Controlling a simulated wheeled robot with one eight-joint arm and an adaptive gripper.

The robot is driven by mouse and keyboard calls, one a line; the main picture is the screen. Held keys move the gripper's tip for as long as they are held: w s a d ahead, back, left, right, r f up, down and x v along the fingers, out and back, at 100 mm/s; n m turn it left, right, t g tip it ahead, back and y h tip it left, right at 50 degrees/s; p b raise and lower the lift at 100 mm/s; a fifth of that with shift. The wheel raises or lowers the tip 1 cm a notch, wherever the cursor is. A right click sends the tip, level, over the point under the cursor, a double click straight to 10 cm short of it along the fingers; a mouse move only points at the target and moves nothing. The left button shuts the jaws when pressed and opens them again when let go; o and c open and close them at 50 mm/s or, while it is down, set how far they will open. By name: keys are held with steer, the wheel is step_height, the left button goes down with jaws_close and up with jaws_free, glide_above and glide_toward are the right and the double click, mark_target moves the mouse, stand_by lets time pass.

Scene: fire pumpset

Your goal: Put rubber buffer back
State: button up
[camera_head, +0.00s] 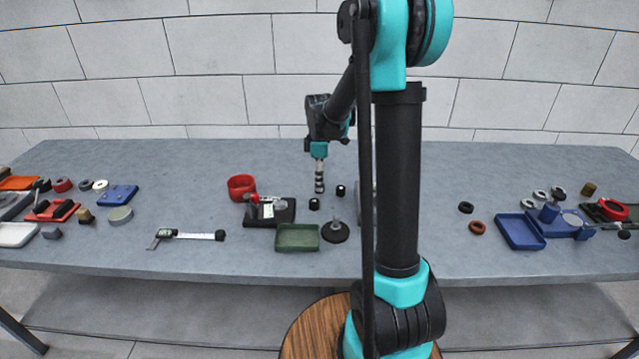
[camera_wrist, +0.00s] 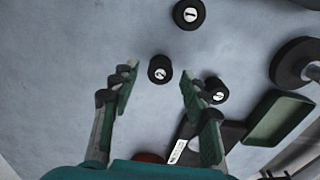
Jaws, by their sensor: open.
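Black cylindrical buffers with white numbered tops stand on the grey table. In the wrist view, one marked 1 (camera_wrist: 188,14) is at the top, one marked 2 (camera_wrist: 160,69) is between my fingertips in the picture, and a third (camera_wrist: 215,90) is just outside the right finger, its number unclear. The head view shows two buffers, one at the front (camera_head: 314,204) and one to the right (camera_head: 340,190); my gripper seems to hide the other. My gripper (camera_head: 319,188) points down, open and empty; it also shows in the wrist view (camera_wrist: 158,84). I cannot tell its height above the buffer.
Left of the buffers is a black plate fixture (camera_head: 285,216) with red parts, and a red container (camera_head: 242,186) behind it. A green tray (camera_head: 297,248) and a black round stand (camera_head: 335,234) are in front. A caliper (camera_head: 190,236) lies left. The table behind is clear.

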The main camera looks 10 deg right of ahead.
step_height(320, 180, up, 11)
steer(key=shift+f, duration=0.2)
